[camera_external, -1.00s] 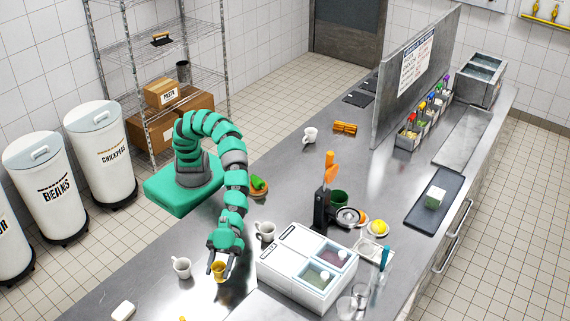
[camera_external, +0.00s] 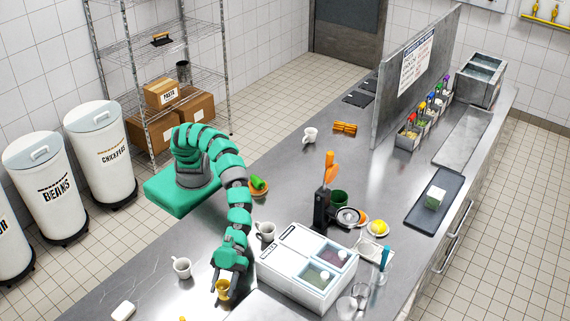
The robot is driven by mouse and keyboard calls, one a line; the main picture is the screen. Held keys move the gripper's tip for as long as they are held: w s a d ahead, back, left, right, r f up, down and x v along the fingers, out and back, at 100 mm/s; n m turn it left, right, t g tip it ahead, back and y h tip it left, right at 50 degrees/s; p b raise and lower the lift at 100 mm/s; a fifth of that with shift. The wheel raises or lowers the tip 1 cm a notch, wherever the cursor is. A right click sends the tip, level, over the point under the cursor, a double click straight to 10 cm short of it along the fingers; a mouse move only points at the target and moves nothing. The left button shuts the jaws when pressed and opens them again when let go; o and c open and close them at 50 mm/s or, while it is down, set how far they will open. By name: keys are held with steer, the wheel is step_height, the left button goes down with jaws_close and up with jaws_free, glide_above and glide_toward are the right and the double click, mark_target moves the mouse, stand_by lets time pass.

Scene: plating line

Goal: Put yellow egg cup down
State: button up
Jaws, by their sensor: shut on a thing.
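The yellow egg cup (camera_external: 224,285) is between the fingers of my gripper (camera_external: 224,288), low over the steel counter (camera_external: 150,290) at the front. My gripper is shut on it. The cup looks roughly upright, and its upper part shows between the fingers. I cannot tell whether its base touches the counter.
A white two-bin unit (camera_external: 290,285) is close on the right. A white block (camera_external: 123,310) lies at the front left.

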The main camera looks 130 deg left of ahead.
steer(key=shift+f, duration=0.1)
steer(key=o, duration=1)
steer(key=shift+c, duration=0.2)
steer(key=shift+r, duration=0.2)
steer(key=v, duration=1.2)
steer(key=shift+s+p, duration=0.1)
steer(key=shift+p, duration=0.3)
